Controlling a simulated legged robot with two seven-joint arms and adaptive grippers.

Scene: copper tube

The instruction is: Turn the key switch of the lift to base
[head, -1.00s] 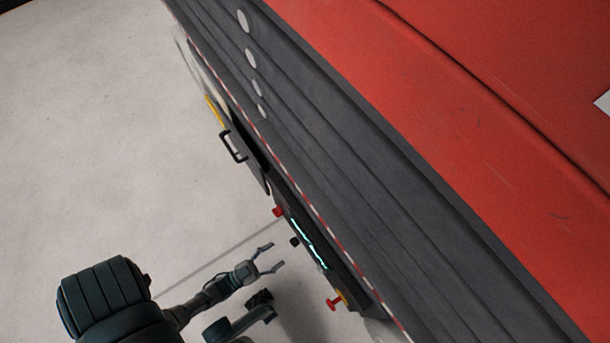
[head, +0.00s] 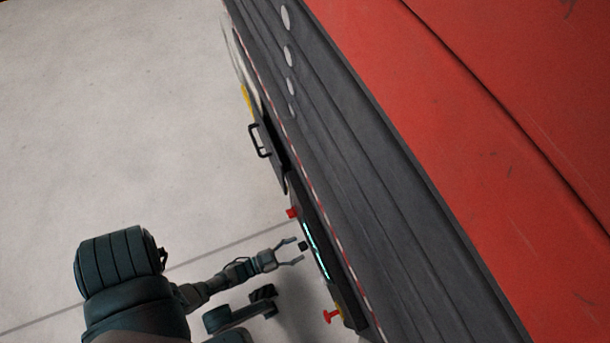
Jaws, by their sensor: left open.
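The lift's control panel (head: 330,278) shows at a steep angle on the lift's side, with a lit cyan strip along it. A small black knob (head: 303,246) stands out from the panel; it appears to be the key switch, but its setting is too small to read. My left gripper (head: 297,250) is open and empty, its two fingertips pointing at the panel. The knob lies at the mouth of the open fingers; I cannot tell whether they touch it. My right gripper is not in view.
A red button (head: 292,213) sticks out above the knob and a red mushroom-shaped button (head: 332,317) below it. A black handle (head: 260,141) projects farther up the lift's side. The grey and red lift body (head: 480,130) fills the right. Pale floor (head: 110,110) at left is clear.

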